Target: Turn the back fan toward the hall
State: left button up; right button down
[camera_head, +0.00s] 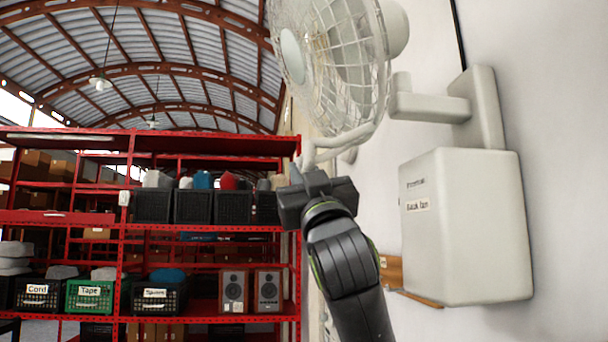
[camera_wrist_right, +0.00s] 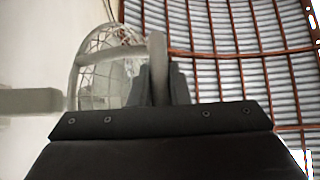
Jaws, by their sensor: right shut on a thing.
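The back fan (camera_head: 335,65) is a white caged fan on a wall arm (camera_head: 430,105), high at the right of the head view. Its cage faces left, toward the shelves and hall. A pale handle (camera_head: 330,146) sticks out below the cage. My right gripper (camera_head: 308,172) is shut on this handle, just under the cage. In the right wrist view the cage (camera_wrist_right: 95,85) stands left of the pale handle bar (camera_wrist_right: 157,60), which rises between the dark fingers (camera_wrist_right: 160,85). My left gripper is not in view.
Red shelves (camera_head: 130,228) with labelled crates, black bins and two speakers (camera_head: 250,291) stand at the left. The white wall (camera_head: 560,130) runs close along the right. A wooden piece (camera_head: 393,270) sits behind the wall box. Lamps hang from the arched roof.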

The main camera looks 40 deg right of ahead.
jog(key=c, duration=1.4)
grip_release()
jog(key=shift+w, duration=0.1)
jog(key=shift+o, duration=0.2)
jog(key=shift+f, duration=0.1)
jog(key=b+v, duration=0.6)
jog(key=v, duration=0.1)
jog(key=shift+f, duration=0.15)
